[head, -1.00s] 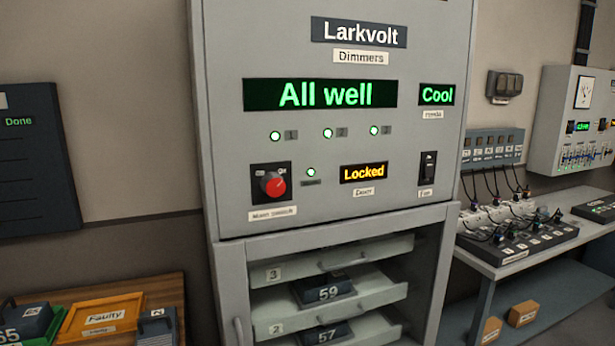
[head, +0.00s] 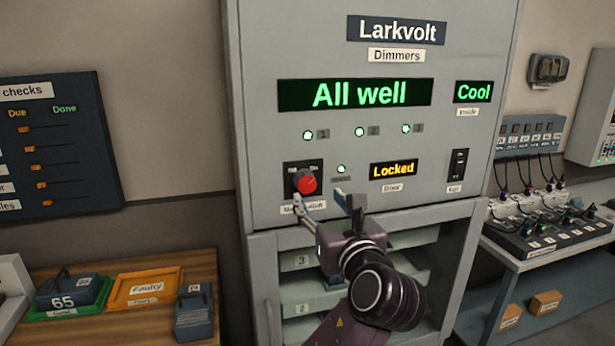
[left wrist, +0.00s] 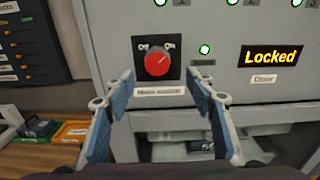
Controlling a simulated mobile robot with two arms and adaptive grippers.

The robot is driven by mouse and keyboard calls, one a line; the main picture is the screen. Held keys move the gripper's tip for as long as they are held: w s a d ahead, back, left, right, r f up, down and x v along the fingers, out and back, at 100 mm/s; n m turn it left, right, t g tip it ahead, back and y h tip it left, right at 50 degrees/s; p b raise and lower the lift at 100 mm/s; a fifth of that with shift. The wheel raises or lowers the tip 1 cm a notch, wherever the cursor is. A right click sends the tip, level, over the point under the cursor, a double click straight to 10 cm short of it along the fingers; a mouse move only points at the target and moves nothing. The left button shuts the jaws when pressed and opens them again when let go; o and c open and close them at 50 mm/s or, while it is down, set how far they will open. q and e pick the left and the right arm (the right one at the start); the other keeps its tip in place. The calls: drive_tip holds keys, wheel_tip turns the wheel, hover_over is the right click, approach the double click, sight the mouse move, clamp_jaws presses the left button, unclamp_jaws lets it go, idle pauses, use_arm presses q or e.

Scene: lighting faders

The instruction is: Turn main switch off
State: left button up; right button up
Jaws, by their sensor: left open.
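The main switch (head: 307,184) is a red rotary knob on a dark plate, low on the left of the grey dimmer cabinet front. In the left wrist view the red knob (left wrist: 157,64) is in full sight, and its pale pointer mark is turned toward the "On" side at upper right. My left gripper (head: 320,197) is in front of the cabinet, just below and right of the knob in the head view. In the left wrist view its blue fingers (left wrist: 160,85) are spread on either side below the knob, empty and apart from it. My right gripper is not in view.
The cabinet display (head: 355,95) reads "All well", and the door sign (head: 393,170) reads "Locked". A fan rocker switch (head: 458,164) sits to the right. A wooden bench (head: 140,330) with trays stands at left, and a shelf with plugs (head: 540,235) at right.

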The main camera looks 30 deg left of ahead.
sight(307, 184)
use_arm(q)
drive_tip(key=x, duration=0.2)
drive_tip(key=p+x, duration=0.1)
drive_tip(key=x, duration=0.3)
drive_tip(key=shift+a+r+p, duration=0.3)
drive_tip(key=shift+a+r, duration=0.05)
drive_tip(key=shift+w+a+f, duration=0.1)
drive_tip(key=shift+w+a, duration=0.3)
drive_tip(key=shift+a, duration=0.05)
drive_tip(key=c, duration=1.2)
